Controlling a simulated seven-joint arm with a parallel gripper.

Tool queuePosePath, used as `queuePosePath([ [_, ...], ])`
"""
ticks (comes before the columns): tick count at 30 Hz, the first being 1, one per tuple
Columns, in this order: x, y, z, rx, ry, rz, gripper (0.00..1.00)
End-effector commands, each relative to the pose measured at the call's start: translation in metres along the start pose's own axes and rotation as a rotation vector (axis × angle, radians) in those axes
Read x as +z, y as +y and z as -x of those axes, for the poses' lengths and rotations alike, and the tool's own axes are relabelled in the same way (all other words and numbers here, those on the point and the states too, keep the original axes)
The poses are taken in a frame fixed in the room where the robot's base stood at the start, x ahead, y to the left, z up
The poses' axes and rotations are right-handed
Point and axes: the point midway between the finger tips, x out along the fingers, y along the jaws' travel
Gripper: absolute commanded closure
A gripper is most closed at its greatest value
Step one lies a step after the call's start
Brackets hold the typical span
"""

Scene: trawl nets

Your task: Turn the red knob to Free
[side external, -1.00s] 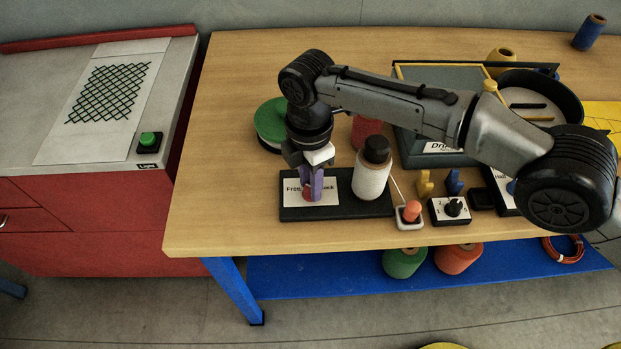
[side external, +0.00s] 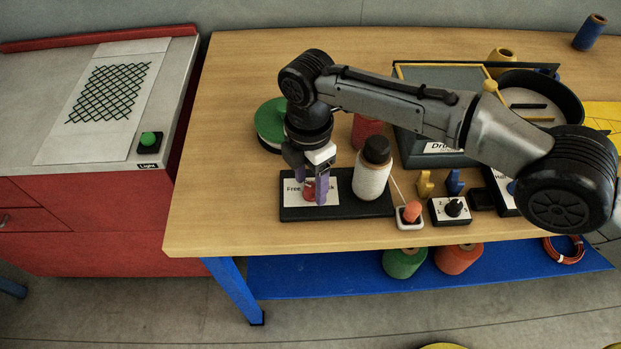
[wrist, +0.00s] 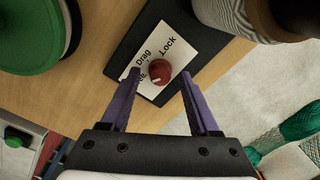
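The red knob (wrist: 159,72) stands on a white label (wrist: 152,92) on a black base (side external: 345,211). "Drag" and "Lock" read clearly in the wrist view; "Free" is partly covered. A small pale mark shows on the knob's lower side in that view; I cannot tell exactly which word it points at. My gripper (side external: 309,196) is open, pointing down over the label. Its purple fingers stand apart on either side of the knob, also in the wrist view (wrist: 161,75), with gaps between them and it. In the side view the knob is partly hidden between the fingers.
A white spool (side external: 371,181) with a dark top stands on the base, right of the knob. A green spool (side external: 269,125) stands behind on the left. An orange-tipped switch (side external: 411,212) and a black dial (side external: 453,207) are to the right. The table's left part is clear.

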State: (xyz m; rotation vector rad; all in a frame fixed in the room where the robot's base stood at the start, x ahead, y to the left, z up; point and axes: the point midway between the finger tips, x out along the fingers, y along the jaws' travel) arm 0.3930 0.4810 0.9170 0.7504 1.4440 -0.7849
Motion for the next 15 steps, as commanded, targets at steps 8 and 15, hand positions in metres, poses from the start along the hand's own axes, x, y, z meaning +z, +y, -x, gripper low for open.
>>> queuePosePath([
  [8, 0.0, 0.0, 0.004, -0.001, 0.0, -0.001, 0.38],
  [15, 0.0, 0.001, 0.039, 0.003, 0.001, -0.001, 0.38],
])
